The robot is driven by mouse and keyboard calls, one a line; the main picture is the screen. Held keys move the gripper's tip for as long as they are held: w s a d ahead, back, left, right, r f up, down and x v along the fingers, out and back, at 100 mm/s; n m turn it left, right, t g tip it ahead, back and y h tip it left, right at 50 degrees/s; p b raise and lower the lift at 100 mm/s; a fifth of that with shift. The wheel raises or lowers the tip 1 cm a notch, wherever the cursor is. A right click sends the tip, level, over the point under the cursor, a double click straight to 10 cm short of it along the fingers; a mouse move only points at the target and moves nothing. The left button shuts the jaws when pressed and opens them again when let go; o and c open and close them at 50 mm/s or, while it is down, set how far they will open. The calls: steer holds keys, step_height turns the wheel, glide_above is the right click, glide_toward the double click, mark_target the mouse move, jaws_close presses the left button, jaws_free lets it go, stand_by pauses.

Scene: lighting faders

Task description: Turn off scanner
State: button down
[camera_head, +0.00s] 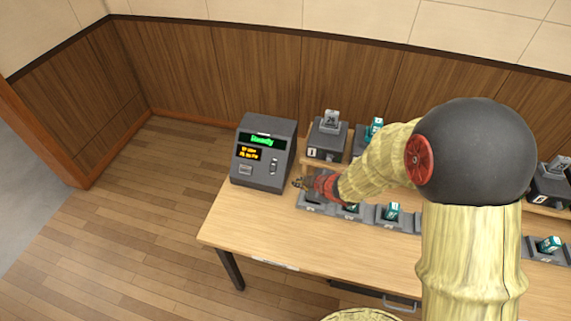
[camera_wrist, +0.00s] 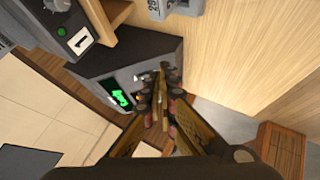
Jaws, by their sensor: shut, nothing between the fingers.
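The scanner looks to be the dark grey console (camera_head: 263,125) at the left end of the table. Its upper screen (camera_head: 264,139) glows with green text, and a smaller screen (camera_head: 249,154) shows orange text. A small switch (camera_head: 273,166) sits at the lower right of its face; its position is too small to read. My gripper (camera_head: 301,184) is just right of the console, low over the grey tray row. In the wrist view my gripper (camera_wrist: 161,84) is shut and empty, with its fingertips in front of the console (camera_wrist: 150,50); contact cannot be told.
A grey box marked 1 (camera_head: 325,139) stands right of the console on a wooden shelf. A row of grey holders (camera_head: 370,212) with teal blocks runs along the table (camera_head: 245,219). The table's front left is clear. My arm hides the middle.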

mark_target(273, 167)
steer(key=w+a+r+n+t+y, duration=0.1)
steer(key=a+r+n+y, duration=0.1)
steer(key=a+r, duration=0.2)
steer(key=shift+w+a+r+n+y, duration=0.25)
steer(key=shift+r+n+y, duration=0.05)
steer(key=shift+r+y, duration=0.1)
steer(key=shift+w+a+f, duration=0.1)
steer(key=shift+f, duration=0.05)
steer(key=b+x, duration=0.1)
steer(key=x, duration=0.3)
steer(key=d+b+x, duration=0.1)
steer(key=x, duration=0.2)
steer(key=f+b+x, duration=0.1)
steer(key=x, duration=0.3)
steer(key=shift+w+d+f, duration=0.1)
steer(key=shift+w+f, duration=0.15)
steer(key=shift+w+d+f+b, duration=0.15)
steer(key=shift+w+f+b, duration=0.3)
steer(key=shift+w+f, duration=0.05)
